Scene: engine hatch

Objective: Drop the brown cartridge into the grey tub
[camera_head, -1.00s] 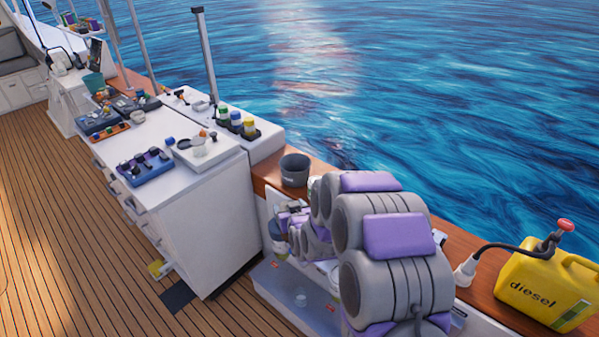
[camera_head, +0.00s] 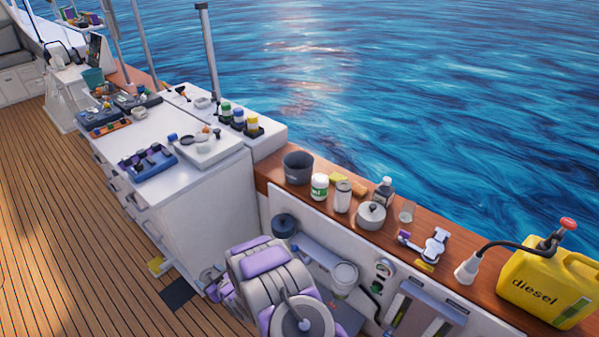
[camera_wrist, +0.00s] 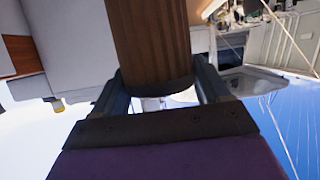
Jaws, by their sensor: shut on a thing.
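The brown cartridge (camera_wrist: 150,40) is a ribbed cylinder with a dark rounded end. It fills the upper middle of the wrist view, between the two dark fingers of my gripper (camera_wrist: 160,76), which is shut on it. The grey tub (camera_head: 298,169) is dark, open-topped and upright on the wooden ledge, just right of the white cabinet. It looks empty, but its bottom is hard to see. In the head view my arm is low, in front of the cabinet and below the ledge. My gripper and the cartridge are not clearly seen there, so their distance from the tub cannot be told.
On the ledge right of the tub stand a white jar (camera_head: 319,186), a can (camera_head: 342,196), a lidded pot (camera_head: 371,215), a bottle (camera_head: 383,190) and a glass (camera_head: 407,211). A yellow diesel can (camera_head: 540,285) is farther right. The white cabinet (camera_head: 200,205) carries trays and bottles.

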